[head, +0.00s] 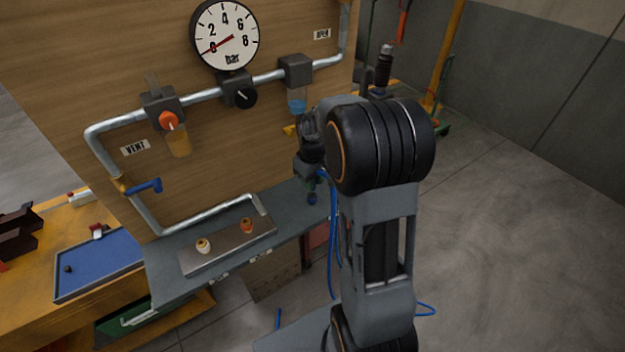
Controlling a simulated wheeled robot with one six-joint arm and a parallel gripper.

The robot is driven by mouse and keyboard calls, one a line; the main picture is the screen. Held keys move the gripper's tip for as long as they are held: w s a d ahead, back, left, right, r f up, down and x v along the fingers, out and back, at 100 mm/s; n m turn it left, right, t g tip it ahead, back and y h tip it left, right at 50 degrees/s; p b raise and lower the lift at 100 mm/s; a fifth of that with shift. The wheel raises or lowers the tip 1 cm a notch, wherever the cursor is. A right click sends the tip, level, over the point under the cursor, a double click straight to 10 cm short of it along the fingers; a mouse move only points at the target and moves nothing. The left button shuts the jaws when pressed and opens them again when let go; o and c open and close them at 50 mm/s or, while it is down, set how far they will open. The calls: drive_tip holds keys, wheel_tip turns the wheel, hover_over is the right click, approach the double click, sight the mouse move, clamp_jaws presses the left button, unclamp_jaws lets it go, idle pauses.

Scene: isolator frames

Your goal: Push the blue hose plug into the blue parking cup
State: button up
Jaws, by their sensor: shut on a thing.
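My gripper (311,178) is at the right end of the grey shelf, pointing down, partly hidden by my own arm. It is shut on the blue hose plug, which is mostly hidden; the blue hose (333,240) leaves it at the fingers and hangs down. A small dark blue piece (312,198) shows just below the fingers, over the shelf end. I cannot tell whether it is the blue parking cup or the plug's lower end, nor whether plug and cup touch.
The grey shelf (170,290) carries a metal plate (225,252) with a white fitting (203,245) and an orange fitting (247,225). Behind stands a wooden panel with pipes, valves and a gauge (225,36). A blue tray (100,262) lies at the left. Open floor lies at the right.

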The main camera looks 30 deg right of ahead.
drive_tip(key=shift+f+b, duration=1)
drive_tip(key=shift+f, duration=0.4)
drive_tip(key=o, duration=1)
drive_tip(key=shift+r, duration=3.75)
